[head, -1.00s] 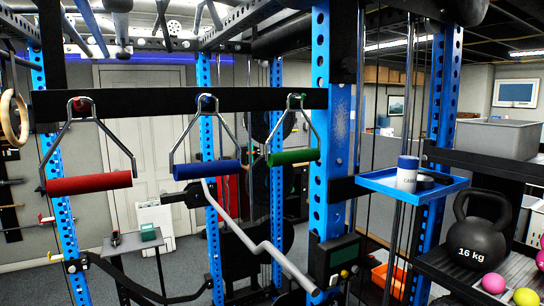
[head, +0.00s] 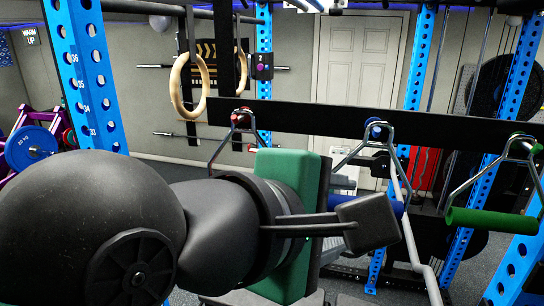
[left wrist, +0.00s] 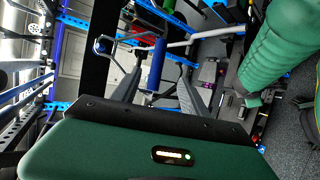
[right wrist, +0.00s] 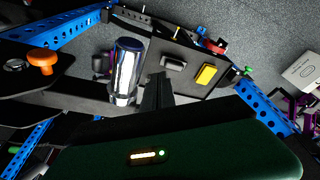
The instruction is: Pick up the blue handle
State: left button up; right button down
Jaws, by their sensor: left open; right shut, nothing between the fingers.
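The blue handle (head: 391,207) hangs by a metal bracket from a black crossbar; my left gripper (head: 370,222) partly covers it in the head view. In the left wrist view the blue handle (left wrist: 156,62) shows between the two spread fingers of my open left gripper (left wrist: 160,82); whether they touch it I cannot tell. The green handle (head: 490,222) hangs to the right. The red handle's grip is hidden behind my left arm in the head view. My right gripper (right wrist: 158,85) is shut and empty, seen only in the right wrist view.
The black crossbar (head: 330,119) runs above the handles. Wooden rings (head: 188,86) hang at its left. Blue rack posts (head: 87,70) stand around. In the right wrist view, a shiny cylinder (right wrist: 126,70) and a yellow block (right wrist: 206,75) are near the right gripper.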

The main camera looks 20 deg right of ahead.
aim_at(399, 208)
pick_arm(q)
jog(key=p+x, duration=0.1)
jog(key=x, duration=0.3)
jog(key=p+x, duration=0.2)
jog(key=x, duration=0.2)
jog(key=p+x, duration=0.1)
jog(key=x, duration=0.3)
jog(key=shift+w+d+p, duration=0.2)
jog(key=shift+w+p, duration=0.15)
jog(key=shift+w, duration=0.1)
jog(key=shift+w+f, duration=0.1)
jog(key=shift+w+a, duration=0.1)
jog(key=shift+a, duration=0.2)
jog(key=shift+c, duration=0.5)
jog(key=c, duration=0.5)
grip_shut()
